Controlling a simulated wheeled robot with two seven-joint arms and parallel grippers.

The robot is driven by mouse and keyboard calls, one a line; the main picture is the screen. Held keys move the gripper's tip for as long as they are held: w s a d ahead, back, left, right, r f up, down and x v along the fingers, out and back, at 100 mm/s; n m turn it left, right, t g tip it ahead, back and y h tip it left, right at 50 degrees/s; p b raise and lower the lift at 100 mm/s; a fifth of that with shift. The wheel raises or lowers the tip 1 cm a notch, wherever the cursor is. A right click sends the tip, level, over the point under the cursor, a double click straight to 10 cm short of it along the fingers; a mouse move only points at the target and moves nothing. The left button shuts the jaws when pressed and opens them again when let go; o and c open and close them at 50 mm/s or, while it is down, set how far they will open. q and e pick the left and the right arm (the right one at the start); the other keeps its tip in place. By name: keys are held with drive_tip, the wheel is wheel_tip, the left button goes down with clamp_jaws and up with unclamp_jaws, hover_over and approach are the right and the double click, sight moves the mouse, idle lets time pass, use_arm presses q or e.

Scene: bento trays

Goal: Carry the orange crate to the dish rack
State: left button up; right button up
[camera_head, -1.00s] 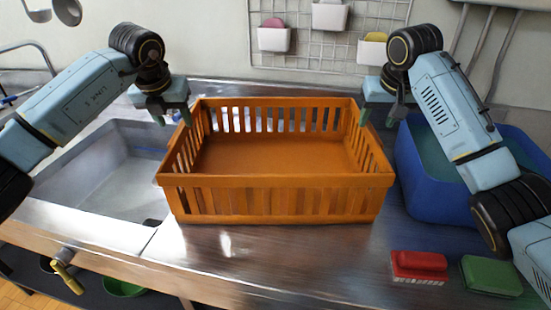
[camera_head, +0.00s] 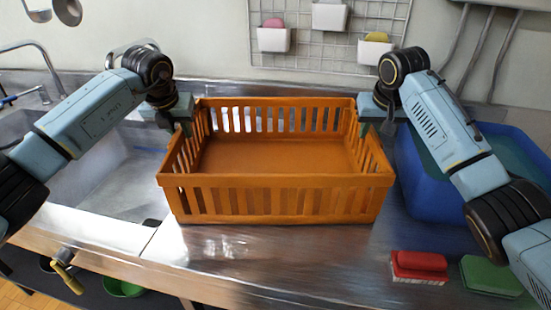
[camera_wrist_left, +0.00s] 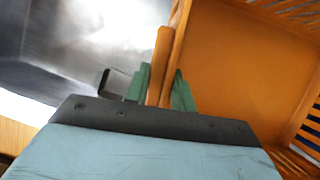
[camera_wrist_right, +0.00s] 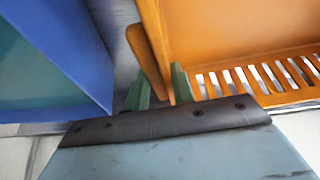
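The orange crate (camera_head: 275,181) stands level on the metal counter in the middle of the head view, empty, with slatted walls. My left gripper (camera_head: 181,124) is at the crate's left side wall. In the left wrist view its green fingers (camera_wrist_left: 162,90) sit close on both sides of that wall (camera_wrist_left: 159,62), shut on it. My right gripper (camera_head: 374,122) is at the right side wall. In the right wrist view its fingers (camera_wrist_right: 161,90) close on the rim (camera_wrist_right: 149,58) from both sides. I see no dish rack in these views.
A sink (camera_head: 100,182) lies left of the crate. A blue tub (camera_head: 426,192) stands close on the right. A red brush (camera_head: 418,264) and a green block (camera_head: 490,275) lie at the front right. A wire grid (camera_head: 296,50) with small cups hangs on the wall behind.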

use_arm(q)
clamp_jaws()
use_arm(e)
clamp_jaws()
use_arm(q)
drive_tip(key=shift+w+r, duration=0.1)
use_arm(e)
drive_tip(key=shift+r, duration=0.1)
use_arm(q)
drive_tip(key=shift+r, duration=0.1)
use_arm(e)
drive_tip(key=shift+w+r, duration=0.1)
